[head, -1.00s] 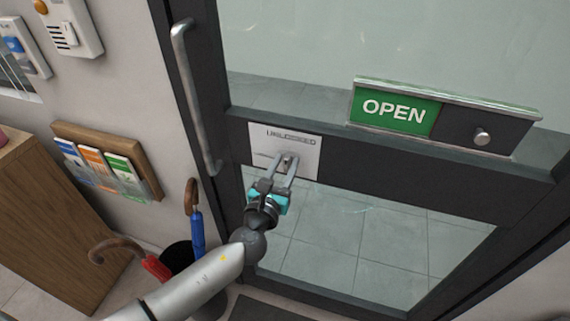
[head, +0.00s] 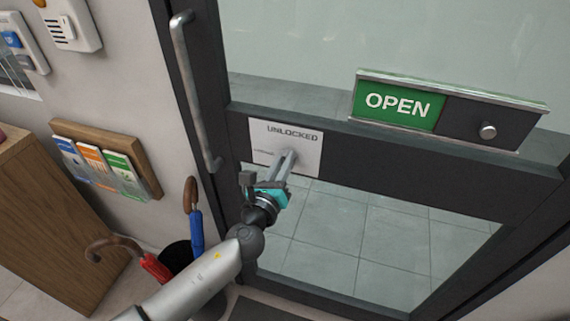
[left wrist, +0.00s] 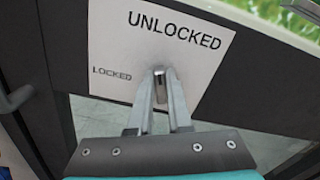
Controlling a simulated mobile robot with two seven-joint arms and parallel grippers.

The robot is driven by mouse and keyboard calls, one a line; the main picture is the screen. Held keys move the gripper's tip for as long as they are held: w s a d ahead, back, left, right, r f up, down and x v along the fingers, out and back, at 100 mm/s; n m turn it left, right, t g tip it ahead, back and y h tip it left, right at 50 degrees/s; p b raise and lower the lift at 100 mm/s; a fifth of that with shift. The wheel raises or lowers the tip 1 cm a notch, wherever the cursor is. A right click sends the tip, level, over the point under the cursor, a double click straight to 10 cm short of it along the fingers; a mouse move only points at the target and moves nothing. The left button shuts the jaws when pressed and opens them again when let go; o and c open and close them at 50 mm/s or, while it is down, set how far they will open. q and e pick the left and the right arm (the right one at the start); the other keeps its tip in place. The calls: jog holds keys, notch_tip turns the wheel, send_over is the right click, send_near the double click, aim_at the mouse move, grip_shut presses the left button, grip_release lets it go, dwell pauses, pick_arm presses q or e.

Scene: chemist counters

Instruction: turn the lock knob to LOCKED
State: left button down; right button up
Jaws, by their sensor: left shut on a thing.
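The lock plate (head: 261,142) is a white square on the dark door rail, with UNLOCKED printed along its top. In the left wrist view the plate (left wrist: 205,62) looks tilted, with UNLOCKED above the knob and a smaller LOCKED at its left. The small metal lock knob (left wrist: 160,84) stands out from the plate between the fingertips. My left gripper (head: 289,154) is shut on the knob; its fingers also show in the left wrist view (left wrist: 160,96). In the head view the fingers hide most of the knob. My right gripper is in neither view.
A vertical door handle (head: 194,95) is left of the plate. A green OPEN sign (head: 397,106) with a slider knob (head: 488,130) is at the right. A leaflet rack (head: 107,162) and umbrellas (head: 195,220) in a dark stand are at the left.

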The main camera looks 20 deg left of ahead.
pick_arm(q)
jog(key=shift+a+f+n+b, duration=0.15)
jog(key=shift+n+b, duration=0.35)
jog(key=shift+n, duration=1.75)
jog(key=shift+a+f+n+b, duration=0.15)
jog(key=shift+n+b, duration=0.4)
jog(key=shift+n, duration=1.75)
jog(key=shift+a+f+n+b, duration=0.15)
jog(key=shift+n+b, duration=0.35)
jog(key=shift+n, duration=1.75)
jog(key=c, duration=0.8)
grip_release()
jog(key=shift+f, duration=0.1)
jog(key=shift+c, duration=0.2)
jog(key=s+b, duration=0.1)
jog(key=s, duration=1.4)
jog(key=shift+a, duration=0.2)
